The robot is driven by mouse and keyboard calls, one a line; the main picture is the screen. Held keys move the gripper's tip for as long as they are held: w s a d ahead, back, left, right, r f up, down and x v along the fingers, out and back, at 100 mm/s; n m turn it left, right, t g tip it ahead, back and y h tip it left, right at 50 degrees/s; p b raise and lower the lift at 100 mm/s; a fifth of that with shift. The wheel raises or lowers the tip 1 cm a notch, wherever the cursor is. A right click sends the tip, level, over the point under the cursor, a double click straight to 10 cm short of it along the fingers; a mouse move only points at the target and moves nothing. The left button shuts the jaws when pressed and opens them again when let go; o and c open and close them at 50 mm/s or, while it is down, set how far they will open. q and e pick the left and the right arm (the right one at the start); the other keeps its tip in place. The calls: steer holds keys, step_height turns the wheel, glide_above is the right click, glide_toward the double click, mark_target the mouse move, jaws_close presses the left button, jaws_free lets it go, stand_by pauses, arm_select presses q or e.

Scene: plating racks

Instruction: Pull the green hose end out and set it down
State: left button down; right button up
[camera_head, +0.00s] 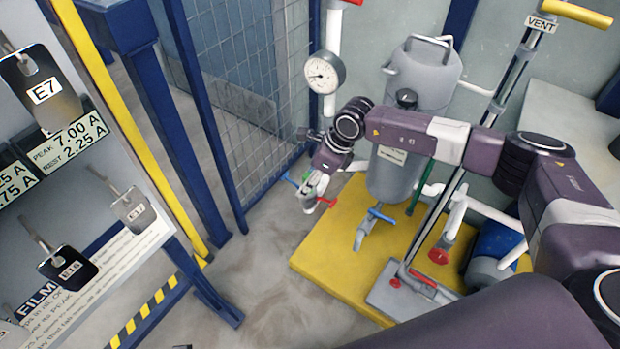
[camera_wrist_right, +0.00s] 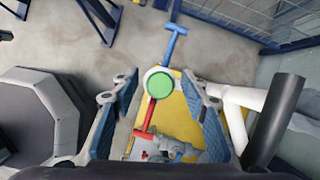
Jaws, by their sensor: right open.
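A green round end face (camera_wrist_right: 158,84) in a pale grey ring shows in the right wrist view. A blue T-handle (camera_wrist_right: 174,42) sticks out on one side of it and a red T-handle (camera_wrist_right: 149,117) on the other. My right gripper (camera_wrist_right: 160,98) is open, with one blue-padded finger on each side of the green end and visible gaps between. In the head view my right gripper (camera_head: 318,180) is at the fitting beside the gauge pipe and hides much of it. I cannot tell how the green end is seated. My left gripper is not in view.
A yellow platform (camera_head: 325,255) carries a grey tank (camera_head: 395,178), a blue-handled valve (camera_head: 370,228) and a blue pump (camera_head: 495,248). A pressure gauge (camera_head: 324,72) stands above my right gripper. A mesh fence (camera_head: 250,80) is behind. A labelled panel (camera_head: 120,250) is at left, with clear floor (camera_head: 255,270) between.

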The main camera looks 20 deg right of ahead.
steer(key=shift+c, duration=0.2)
jaws_close()
stand_by(0.3)
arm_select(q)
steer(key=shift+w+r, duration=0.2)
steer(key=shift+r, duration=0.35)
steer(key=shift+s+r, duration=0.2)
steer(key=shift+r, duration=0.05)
arm_select(e)
steer(key=shift+n, duration=0.3)
arm_select(q)
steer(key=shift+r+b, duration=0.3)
steer(key=shift+b, duration=0.05)
arm_select(e)
steer(key=shift+r, duration=0.1)
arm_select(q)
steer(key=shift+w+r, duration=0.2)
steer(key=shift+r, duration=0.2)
arm_select(e)
steer(key=shift+n, duration=0.3)
